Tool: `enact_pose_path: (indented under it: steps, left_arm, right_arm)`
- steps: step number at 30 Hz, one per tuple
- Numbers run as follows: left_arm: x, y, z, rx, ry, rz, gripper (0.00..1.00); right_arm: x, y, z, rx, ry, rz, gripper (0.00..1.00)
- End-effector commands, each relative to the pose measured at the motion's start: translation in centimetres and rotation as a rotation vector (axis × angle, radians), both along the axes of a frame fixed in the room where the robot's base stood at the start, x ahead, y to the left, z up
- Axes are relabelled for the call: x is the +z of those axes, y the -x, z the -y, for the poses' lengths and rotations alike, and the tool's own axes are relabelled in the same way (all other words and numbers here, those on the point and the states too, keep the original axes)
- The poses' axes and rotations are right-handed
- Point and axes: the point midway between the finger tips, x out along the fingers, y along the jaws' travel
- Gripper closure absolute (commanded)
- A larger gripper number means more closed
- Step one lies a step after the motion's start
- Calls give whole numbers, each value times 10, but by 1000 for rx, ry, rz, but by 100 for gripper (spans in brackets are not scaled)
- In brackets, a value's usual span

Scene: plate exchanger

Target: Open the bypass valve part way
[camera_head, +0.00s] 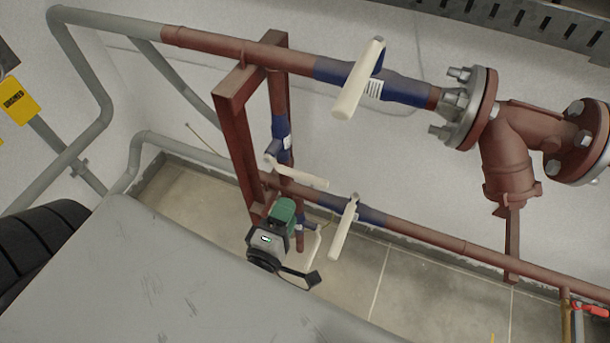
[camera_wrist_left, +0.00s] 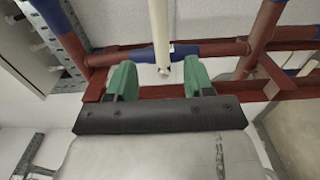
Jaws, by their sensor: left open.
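Blue valves with cream levers sit on red pipes; no readable label shows which is the bypass. The upright pipe's valve (camera_head: 281,130) has a lever (camera_head: 300,174) lying crosswise to that pipe. The upper pipe's lever (camera_head: 358,82) and the lower pipe's lever (camera_head: 344,228) also stand across their pipes. My left gripper (camera_head: 286,208), with green fingers, is just below the upright pipe's lever. In the left wrist view the open gripper (camera_wrist_left: 162,78) has a cream lever end (camera_wrist_left: 161,40) between its fingers, with visible gaps on both sides. My right gripper is out of view.
A flanged red fitting (camera_head: 508,150) is at the right. A red steel post (camera_head: 238,145) stands close left of the upright pipe. A red-handled small valve (camera_head: 588,309) is at the lower right. Bare tiled floor (camera_head: 420,285) lies below the lower pipe.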

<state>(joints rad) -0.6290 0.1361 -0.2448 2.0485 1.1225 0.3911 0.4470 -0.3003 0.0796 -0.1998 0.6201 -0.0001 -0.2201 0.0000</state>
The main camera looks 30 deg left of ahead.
Motion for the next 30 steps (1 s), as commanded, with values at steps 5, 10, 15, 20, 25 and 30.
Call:
enact_pose_path:
  steps: [5, 10, 15, 20, 25, 30]
  left_arm:
    - [4, -29, -2, 1, -1, 4, 48]
    - [3, -62, -4, -1, -4, 3, 48]
    - [1, -88, -6, -2, -5, 1, 48]
    - [1, -100, -7, -2, -5, 0, 48]
    - [0, -103, -7, -2, -6, -1, 48]
    - [0, -103, -7, -2, -6, -1, 51]
  right_arm:
    - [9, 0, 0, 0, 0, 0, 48]
    - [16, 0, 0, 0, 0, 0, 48]
    - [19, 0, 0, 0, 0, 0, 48]
    - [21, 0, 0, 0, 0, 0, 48]
    - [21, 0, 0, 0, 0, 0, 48]
    - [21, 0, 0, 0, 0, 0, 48]
